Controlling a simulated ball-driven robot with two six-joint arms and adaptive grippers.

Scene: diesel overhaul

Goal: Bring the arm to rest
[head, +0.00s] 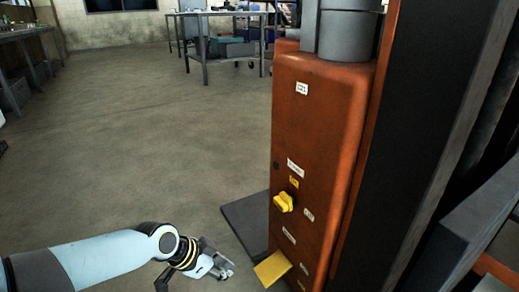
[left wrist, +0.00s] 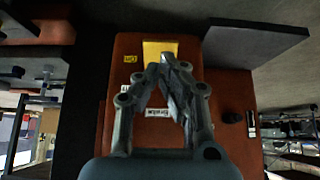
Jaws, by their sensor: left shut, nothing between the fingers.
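My left arm (head: 90,262) comes in from the lower left of the head view. Its gripper (head: 226,272) is low, to the left of an orange machine housing (head: 318,130), with floor and a dark plate behind it. In the left wrist view the gripper (left wrist: 167,72) has its fingertips together and holds nothing. Behind the fingers the housing (left wrist: 232,95) fills the middle of that view, with a yellow plate (left wrist: 158,48) just beyond the tips. I cannot tell whether the fingers touch anything. My right gripper does not show.
The housing carries a yellow knob (head: 284,202), labels and a protruding yellow plate (head: 272,268). A dark flat plate (head: 245,222) lies at its foot. Dark columns stand on the right. A workbench (head: 222,50) stands at the back. The floor (head: 130,140) on the left is clear.

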